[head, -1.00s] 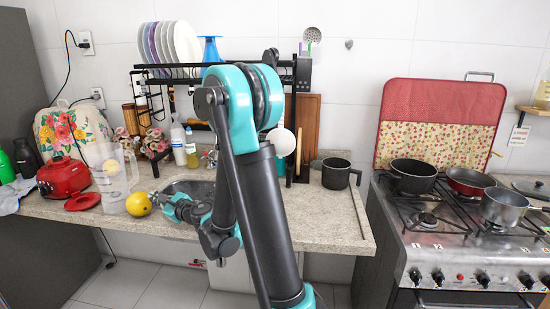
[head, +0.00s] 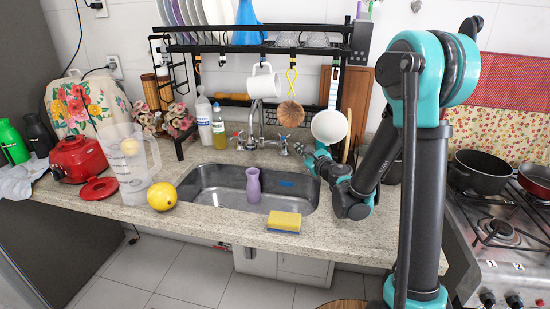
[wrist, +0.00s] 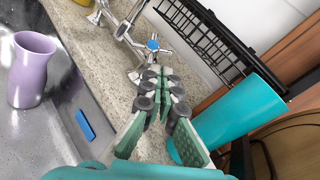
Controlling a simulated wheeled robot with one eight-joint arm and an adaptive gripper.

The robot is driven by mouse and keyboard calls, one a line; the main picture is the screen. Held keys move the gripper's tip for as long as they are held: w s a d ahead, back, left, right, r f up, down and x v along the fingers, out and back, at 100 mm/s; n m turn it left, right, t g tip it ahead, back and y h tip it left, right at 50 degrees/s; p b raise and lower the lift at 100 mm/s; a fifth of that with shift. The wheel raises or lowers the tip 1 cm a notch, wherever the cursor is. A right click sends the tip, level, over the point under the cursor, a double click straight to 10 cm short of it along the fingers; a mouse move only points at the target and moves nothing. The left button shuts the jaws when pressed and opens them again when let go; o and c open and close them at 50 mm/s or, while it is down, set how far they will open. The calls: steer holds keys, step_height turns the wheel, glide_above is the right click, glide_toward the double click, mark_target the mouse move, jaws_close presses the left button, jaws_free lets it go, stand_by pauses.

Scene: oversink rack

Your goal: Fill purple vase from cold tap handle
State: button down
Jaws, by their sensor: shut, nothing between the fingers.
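The purple vase (head: 254,186) stands upright in the sink, below the tap spout (head: 262,132); it also shows at the left of the wrist view (wrist: 32,72). I see no clear stream of water. The cold tap handle (wrist: 152,46), with a blue cap, is right of the spout, and it shows small in the head view (head: 298,148). My gripper (wrist: 160,72) is shut and empty. Its fingertips are close to the blue handle, and I cannot tell whether they touch it. A red-marked handle (head: 238,137) is left of the spout.
A blue item (wrist: 85,126) lies in the sink (head: 212,180). A yellow sponge (head: 284,221) and a yellow fruit (head: 162,196) are near the counter front. A turquoise vessel (wrist: 235,115) is beside my gripper. The rack (head: 260,46) with hanging mugs stands above the tap.

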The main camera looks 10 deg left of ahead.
steer(key=w, duration=0.1)
steer(key=w+a, duration=0.1)
steer(key=w, duration=0.3)
steer(key=shift+w+a+f, duration=0.15)
steer(key=shift+w+a, duration=0.05)
steer(key=shift+a, duration=0.1)
steer(key=shift+w+a, duration=0.35)
steer(key=shift+w, duration=0.2)
steer(key=shift+a, duration=0.1)
steer(key=shift+w+a+r, duration=0.2)
steer(key=shift+a, duration=0.05)
steer(key=shift+w+a+r, duration=0.1)
steer(key=shift+w+r, duration=0.3)
steer(key=shift+w, duration=0.1)
steer(key=shift+s, duration=0.1)
steer(key=v, duration=1.1)
steer(key=shift+s, duration=0.4)
